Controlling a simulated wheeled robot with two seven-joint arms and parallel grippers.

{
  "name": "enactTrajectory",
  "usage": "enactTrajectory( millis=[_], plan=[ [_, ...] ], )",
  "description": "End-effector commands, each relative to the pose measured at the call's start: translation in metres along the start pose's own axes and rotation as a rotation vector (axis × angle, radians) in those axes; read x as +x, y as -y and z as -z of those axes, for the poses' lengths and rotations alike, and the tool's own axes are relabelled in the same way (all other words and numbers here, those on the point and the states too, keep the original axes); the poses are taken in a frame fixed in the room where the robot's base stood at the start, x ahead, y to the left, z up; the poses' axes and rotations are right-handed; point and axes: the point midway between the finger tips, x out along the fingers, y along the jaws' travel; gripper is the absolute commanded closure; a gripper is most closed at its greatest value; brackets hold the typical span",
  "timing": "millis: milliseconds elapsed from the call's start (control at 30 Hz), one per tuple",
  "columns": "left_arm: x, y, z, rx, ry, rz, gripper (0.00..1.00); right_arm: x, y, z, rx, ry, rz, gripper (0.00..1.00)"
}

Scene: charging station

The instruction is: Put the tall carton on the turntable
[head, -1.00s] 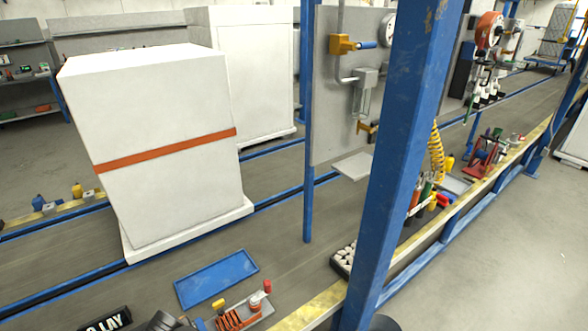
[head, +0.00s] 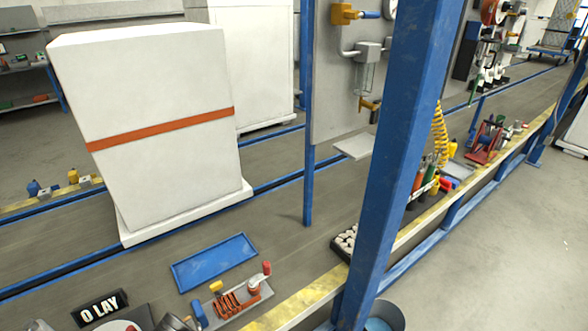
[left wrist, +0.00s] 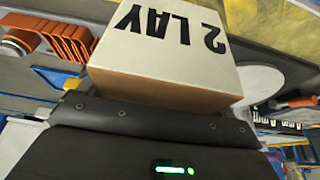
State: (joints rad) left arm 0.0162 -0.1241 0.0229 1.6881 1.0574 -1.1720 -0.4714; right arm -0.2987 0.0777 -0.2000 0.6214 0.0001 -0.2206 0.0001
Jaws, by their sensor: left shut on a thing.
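A carton (left wrist: 172,45) with a white face lettered "2 LAY" and a brown cardboard side fills the top middle of the left wrist view. My left gripper (left wrist: 155,115) is shut on it; the dark jaws hide its near part. A pale round disc (left wrist: 262,84), perhaps the turntable, shows beside and behind the carton. A pale round plate (head: 118,326) is cut off at the bottom edge of the head view, below the "0 LAY" sign (head: 99,308). Neither the carton nor my left gripper can be made out in the head view. My right gripper is not in view.
A blue tray (head: 214,262) lies on the grey line, with an orange-coil fixture (head: 232,301) in front. A blue post (head: 385,170) stands on the right. A large white box with an orange band (head: 150,130) stands behind. A dark bin (head: 385,316) is at the bottom.

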Motion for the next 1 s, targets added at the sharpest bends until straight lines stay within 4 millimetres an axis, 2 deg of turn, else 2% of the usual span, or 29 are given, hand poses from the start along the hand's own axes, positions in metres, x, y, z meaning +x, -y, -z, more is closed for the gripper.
enactTrajectory(
  millis=[33, 233, 300, 600, 1000],
  plan=[
    [-0.019, 0.0, 0.004, 0.002, -0.003, -0.001, 0.48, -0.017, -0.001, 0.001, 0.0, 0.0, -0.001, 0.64],
    [-0.061, -0.001, 0.004, 0.001, -0.001, -0.002, 0.48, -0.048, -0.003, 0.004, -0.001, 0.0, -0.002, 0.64],
    [-0.048, 0.005, -0.006, 0.047, -0.006, -0.004, 0.48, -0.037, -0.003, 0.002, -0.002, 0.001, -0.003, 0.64],
    [-0.039, 0.012, -0.025, 0.204, -0.019, -0.034, 0.48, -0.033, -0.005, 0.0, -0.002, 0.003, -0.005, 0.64],
    [-0.037, 0.012, -0.032, 0.251, -0.019, -0.046, 0.48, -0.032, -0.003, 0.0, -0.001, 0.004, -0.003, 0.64]
  ],
)
